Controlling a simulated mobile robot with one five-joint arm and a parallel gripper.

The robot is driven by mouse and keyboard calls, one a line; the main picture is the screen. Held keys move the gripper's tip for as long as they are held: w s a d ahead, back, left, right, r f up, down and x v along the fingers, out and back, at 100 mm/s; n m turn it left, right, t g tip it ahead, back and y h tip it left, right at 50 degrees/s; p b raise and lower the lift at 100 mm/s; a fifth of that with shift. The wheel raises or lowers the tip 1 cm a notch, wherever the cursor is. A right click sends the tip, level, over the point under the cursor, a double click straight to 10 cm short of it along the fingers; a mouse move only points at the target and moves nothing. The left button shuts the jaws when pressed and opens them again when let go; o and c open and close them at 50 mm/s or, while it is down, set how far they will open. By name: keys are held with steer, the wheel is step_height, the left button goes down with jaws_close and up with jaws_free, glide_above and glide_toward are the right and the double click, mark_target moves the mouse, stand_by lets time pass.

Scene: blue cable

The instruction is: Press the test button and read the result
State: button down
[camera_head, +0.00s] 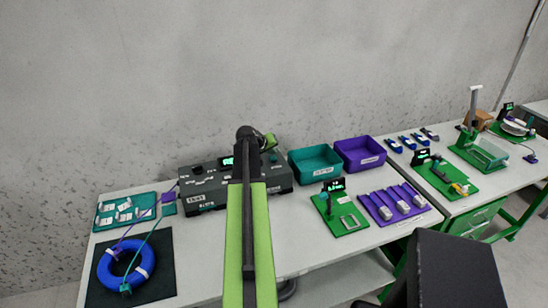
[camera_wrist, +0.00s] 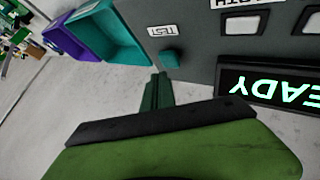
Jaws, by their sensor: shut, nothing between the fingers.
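The tester is a dark grey box (camera_head: 207,190) on the bench, partly hidden behind my arm in the head view. In the wrist view its grey face (camera_wrist: 195,45) carries a TEST label (camera_wrist: 161,31) beside a small teal button (camera_wrist: 170,58). A black display (camera_wrist: 270,85) shows green letters, "EADY", with part cut off at the frame edge. My gripper (camera_wrist: 160,78) is shut and empty, its green fingertips just short of the button in the picture; I cannot tell whether they touch. The blue cable coil (camera_head: 104,268) lies on a black mat (camera_head: 160,262) at left.
A teal bin (camera_head: 314,164) and a purple bin (camera_head: 360,153) stand right of the tester. A green board (camera_head: 350,222) and purple tray (camera_head: 385,200) lie in front of them. Purple and teal leads run from the coil. Bare bench (camera_head: 200,245) lies before the tester.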

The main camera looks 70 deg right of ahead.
mark_target(272, 159)
steer(key=shift+f, duration=0.1)
stand_by(0.3)
steer(key=shift+f+b, duration=0.35)
steer(key=shift+b, duration=0.1)
steer(key=shift+f+b, duration=0.55)
stand_by(0.4)
steer(key=shift+r, duration=0.1)
steer(key=shift+r+p, duration=0.9)
steer(key=shift+p, duration=0.1)
step_height(272, 159, up, 5)
steer(key=p, duration=0.5)
steer(key=shift+r, duration=0.1)
